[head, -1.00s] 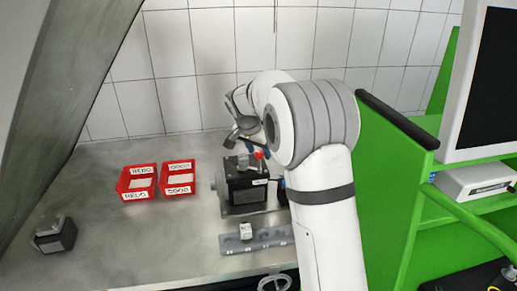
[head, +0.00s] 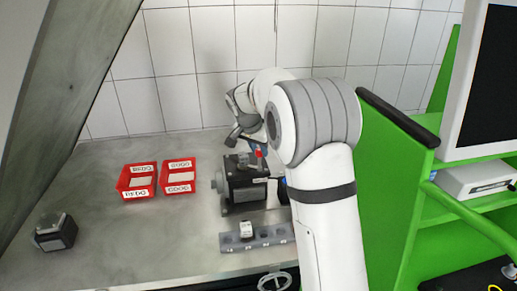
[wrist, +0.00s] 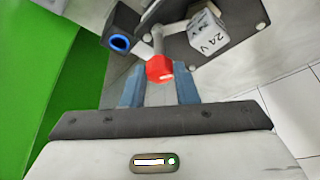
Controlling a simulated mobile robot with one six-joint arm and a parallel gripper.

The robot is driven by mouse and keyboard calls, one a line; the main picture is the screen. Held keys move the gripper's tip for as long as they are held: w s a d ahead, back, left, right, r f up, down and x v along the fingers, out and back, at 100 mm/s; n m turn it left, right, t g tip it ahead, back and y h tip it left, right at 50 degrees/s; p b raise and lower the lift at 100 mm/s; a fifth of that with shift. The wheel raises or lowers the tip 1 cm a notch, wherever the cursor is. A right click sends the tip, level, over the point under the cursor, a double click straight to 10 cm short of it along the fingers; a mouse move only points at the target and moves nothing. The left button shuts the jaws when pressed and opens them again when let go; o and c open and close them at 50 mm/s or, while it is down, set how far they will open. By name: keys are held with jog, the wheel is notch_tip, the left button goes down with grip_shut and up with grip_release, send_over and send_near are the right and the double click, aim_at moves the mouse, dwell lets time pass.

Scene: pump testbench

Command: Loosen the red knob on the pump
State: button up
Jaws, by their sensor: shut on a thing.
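The red knob (head: 258,153) sits on top of the dark pump (head: 243,187), toward its right side. In the wrist view the red knob (wrist: 160,69) lies between the two blue fingertips of my gripper (wrist: 159,84), at the end of a thin metal stem. My gripper is shut on the knob. In the head view my arm comes over from the right and its wrist hangs above the pump; the arm hides part of the pump's right side and most of the fingers.
Two red labelled bins (head: 159,180) stand left of the pump. A grey rail with a small white block (head: 246,230) lies in front. A dark box (head: 54,232) is at the far left. A 24 V block (wrist: 208,36) and a blue-ringed port (wrist: 119,43) are near my fingers.

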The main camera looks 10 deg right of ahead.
jog(key=n+y+b, duration=0.1)
jog(key=n, duration=0.2)
jog(key=shift+d+t+b, duration=0.1)
jog(key=shift+t+b, duration=0.2)
jog(key=shift+b, duration=0.05)
jog(key=n+y, duration=0.1)
jog(key=n, duration=0.1)
jog(key=n+y+b, duration=0.1)
jog(key=n, duration=0.2)
jog(key=shift+d+n+t, duration=0.2)
jog(key=shift+n+t, duration=0.1)
jog(key=n+y+b, duration=0.1)
jog(key=n+y, duration=0.1)
jog(key=n, duration=0.3)
jog(key=shift+d+b, duration=0.1)
jog(key=shift+b, duration=0.25)
jog(key=shift+n+g+y+b, duration=0.45)
jog(key=shift+n+g+y, duration=0.2)
jog(key=shift+n, duration=1.35)
jog(key=o, duration=1)
jog(key=shift+r, duration=0.1)
jog(key=v, duration=0.7)
jog(key=shift+d+r+b, duration=0.25)
jog(key=shift+r+b, duration=0.05)
jog(key=shift+b, duration=0.1)
